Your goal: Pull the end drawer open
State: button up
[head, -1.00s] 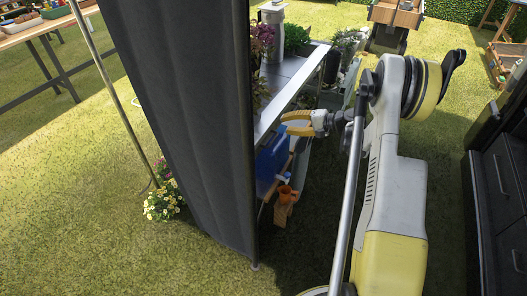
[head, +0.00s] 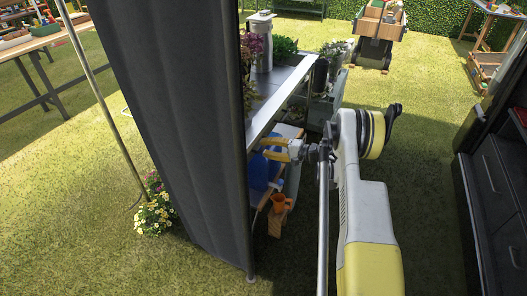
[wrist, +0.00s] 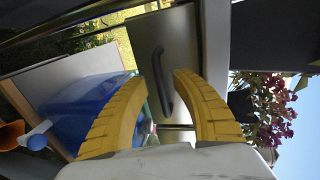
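A grey drawer front (wrist: 188,35) with a dark bar handle (wrist: 160,75) shows in the wrist view, which is turned on its side. The drawer looks shut; its front is hard to make out in the head view. My gripper (wrist: 160,84) has its two yellow fingers apart, with the handle showing between them. I cannot tell whether they touch it. In the head view my gripper (head: 265,148) is just below the front edge of the potting table (head: 290,93).
A blue crate (wrist: 85,108) and an orange pot (head: 279,203) are below the table, close to my gripper. A dark curtain (head: 185,130) with a pole stands at the left. A black cabinet (head: 497,185) stands at the right. Grass between is open.

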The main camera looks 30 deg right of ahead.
jog(key=shift+w+a+f, duration=0.1)
jog(key=shift+w+a, duration=0.2)
jog(key=shift+w, duration=0.1)
jog(key=shift+c, duration=0.5)
grip_shut()
